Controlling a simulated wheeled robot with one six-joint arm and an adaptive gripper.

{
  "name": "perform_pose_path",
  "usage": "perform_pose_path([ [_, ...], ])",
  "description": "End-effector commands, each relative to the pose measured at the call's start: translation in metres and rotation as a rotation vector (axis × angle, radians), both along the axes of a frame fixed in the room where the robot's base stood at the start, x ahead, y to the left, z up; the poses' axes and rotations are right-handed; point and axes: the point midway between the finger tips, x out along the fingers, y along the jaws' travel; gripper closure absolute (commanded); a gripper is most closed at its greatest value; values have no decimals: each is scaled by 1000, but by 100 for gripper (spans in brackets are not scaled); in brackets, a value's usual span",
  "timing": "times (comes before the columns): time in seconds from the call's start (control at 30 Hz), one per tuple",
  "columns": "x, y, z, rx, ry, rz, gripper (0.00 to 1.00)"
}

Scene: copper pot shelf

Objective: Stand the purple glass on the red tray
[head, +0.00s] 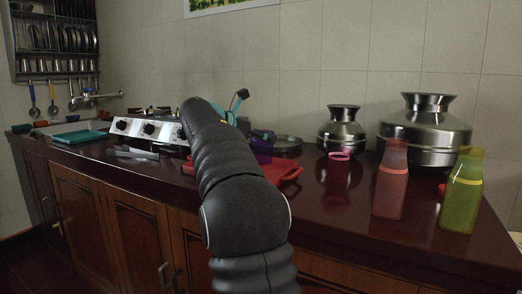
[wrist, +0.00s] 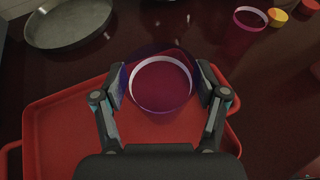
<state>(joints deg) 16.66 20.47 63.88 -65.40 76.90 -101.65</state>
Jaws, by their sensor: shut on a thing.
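The purple glass (wrist: 161,108) is between the fingers of my gripper (wrist: 161,87) in the wrist view, with its pale round rim facing the camera. My gripper is shut on it from both sides. The red tray (wrist: 60,125) lies below, and the glass overlaps its far edge in this view. I cannot tell whether the glass touches the tray. In the head view part of the purple glass (head: 262,157) shows just right of my arm, by the red tray (head: 286,173). My arm hides much of the tray and the gripper there.
A grey pan (wrist: 68,24) lies beyond the tray. A pink-rimmed glass (head: 340,156) stands to the right, before metal pots (head: 425,130). A salmon bottle (head: 390,185) and a yellow-green bottle (head: 461,195) stand near the right end. A stove (head: 150,128) is left.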

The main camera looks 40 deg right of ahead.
Motion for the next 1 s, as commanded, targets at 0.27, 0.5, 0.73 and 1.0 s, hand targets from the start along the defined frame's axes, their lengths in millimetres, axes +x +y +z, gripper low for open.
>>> perform_pose_path([
  [0.27,0,0,-36,0,2,1,67],
  [0.5,0,0,-36,-1,1,1,67],
  [0.73,0,0,-40,0,1,0,15],
  [1.0,0,0,-40,0,1,0,3],
])
